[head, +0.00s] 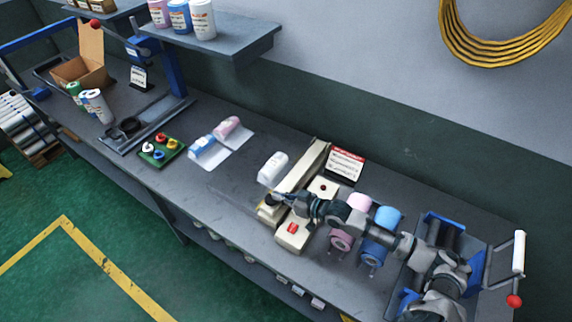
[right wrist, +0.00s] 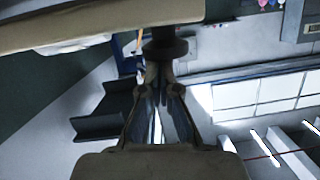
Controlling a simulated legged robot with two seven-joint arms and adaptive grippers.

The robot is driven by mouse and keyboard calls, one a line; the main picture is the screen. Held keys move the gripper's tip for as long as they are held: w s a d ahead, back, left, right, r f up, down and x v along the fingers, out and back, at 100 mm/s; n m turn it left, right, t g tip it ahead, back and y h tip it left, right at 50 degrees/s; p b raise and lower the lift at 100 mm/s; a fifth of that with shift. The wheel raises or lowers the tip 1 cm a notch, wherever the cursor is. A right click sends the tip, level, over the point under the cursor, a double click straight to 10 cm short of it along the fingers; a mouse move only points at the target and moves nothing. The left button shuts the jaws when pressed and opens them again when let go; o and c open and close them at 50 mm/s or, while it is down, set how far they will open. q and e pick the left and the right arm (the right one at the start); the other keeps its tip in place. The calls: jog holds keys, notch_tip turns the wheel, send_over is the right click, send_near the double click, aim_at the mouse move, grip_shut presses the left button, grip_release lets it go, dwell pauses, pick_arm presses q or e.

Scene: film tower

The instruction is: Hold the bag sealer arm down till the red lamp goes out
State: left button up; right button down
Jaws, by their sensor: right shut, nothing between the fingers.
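The cream bag sealer (head: 291,234) stands on the grey bench, with its long cream arm (head: 300,178) running back from a dark knob (head: 270,199) at the front end. A bright red rectangle, a lamp or switch, is on the sealer's front; I cannot tell whether it is lit. A small dark dot is on the sealer's top. My right gripper (head: 281,199) is shut and empty at the knob. In the right wrist view its closed fingers (right wrist: 160,75) meet or nearly meet the knob (right wrist: 166,49) under the cream arm (right wrist: 105,20); contact is unclear. My left gripper is not in view.
A white packet (head: 273,167) lies left of the sealer. A sign card (head: 345,165) stands behind it. Pink and blue containers (head: 387,218) stand beneath my right arm. A blue crank machine (head: 482,268) is at right. Farther left are filled bags (head: 203,148) and a green button board (head: 161,150).

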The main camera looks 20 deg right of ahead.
jog(key=shift+a, duration=0.2)
jog(key=shift+a+r, duration=0.1)
jog(key=shift+a, duration=0.9)
jog(key=shift+d, duration=1.05)
jog(key=shift+a, duration=0.75)
jog(key=shift+d, duration=0.45)
jog(key=shift+a, duration=0.25)
jog(key=shift+r+p, duration=0.5)
jog(key=shift+p, duration=0.05)
jog(key=r+p, duration=0.3)
jog(key=shift+s+d+r, duration=0.1)
jog(key=shift+d+r, duration=0.15)
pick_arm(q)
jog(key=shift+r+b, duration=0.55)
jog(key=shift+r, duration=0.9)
pick_arm(e)
jog(key=v, duration=0.9)
jog(key=shift+s+f, duration=0.2)
jog(key=shift+s, duration=0.05)
